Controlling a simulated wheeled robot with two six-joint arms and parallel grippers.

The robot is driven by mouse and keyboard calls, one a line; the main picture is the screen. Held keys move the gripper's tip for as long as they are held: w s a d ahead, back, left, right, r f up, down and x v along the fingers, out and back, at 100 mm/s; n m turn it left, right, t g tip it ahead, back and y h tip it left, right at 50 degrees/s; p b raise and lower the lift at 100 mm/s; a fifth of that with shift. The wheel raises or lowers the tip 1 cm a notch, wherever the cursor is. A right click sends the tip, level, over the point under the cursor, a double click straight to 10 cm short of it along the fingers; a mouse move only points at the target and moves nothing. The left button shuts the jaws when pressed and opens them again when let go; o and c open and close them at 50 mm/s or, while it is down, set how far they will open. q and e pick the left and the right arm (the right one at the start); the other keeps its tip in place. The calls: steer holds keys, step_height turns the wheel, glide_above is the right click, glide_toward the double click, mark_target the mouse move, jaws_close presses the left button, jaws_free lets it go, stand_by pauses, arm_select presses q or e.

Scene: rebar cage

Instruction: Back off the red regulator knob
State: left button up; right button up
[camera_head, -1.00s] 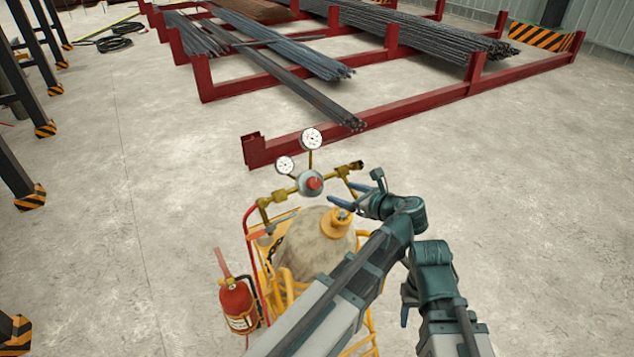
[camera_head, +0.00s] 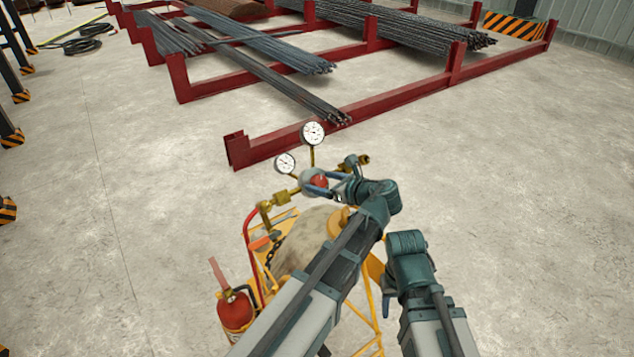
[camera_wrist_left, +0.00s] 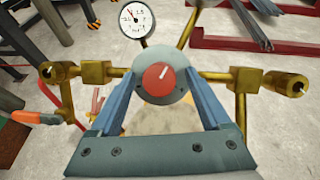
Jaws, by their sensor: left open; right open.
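The red regulator knob (camera_head: 319,182) sits on the front of the grey regulator body, between brass fittings and below two round gauges (camera_head: 313,133). In the left wrist view the knob (camera_wrist_left: 158,76) faces the camera and carries a white mark. My left gripper (camera_head: 322,186) is open, with one finger on each side of the knob. It also shows in the left wrist view (camera_wrist_left: 160,88). I cannot tell whether the fingers touch the knob. My right gripper is hidden in the head view; only my right arm shows at the lower right.
A cylinder on a yellow cart (camera_head: 296,243) stands under the regulator, with a red hose (camera_head: 250,235) and a fire extinguisher (camera_head: 236,307) at its left. A red rack (camera_head: 270,146) with rebar stands behind.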

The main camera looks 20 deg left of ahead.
arm_select(q)
steer(key=shift+s+d, duration=0.1)
steer(key=shift+c, duration=0.5)
jaws_close()
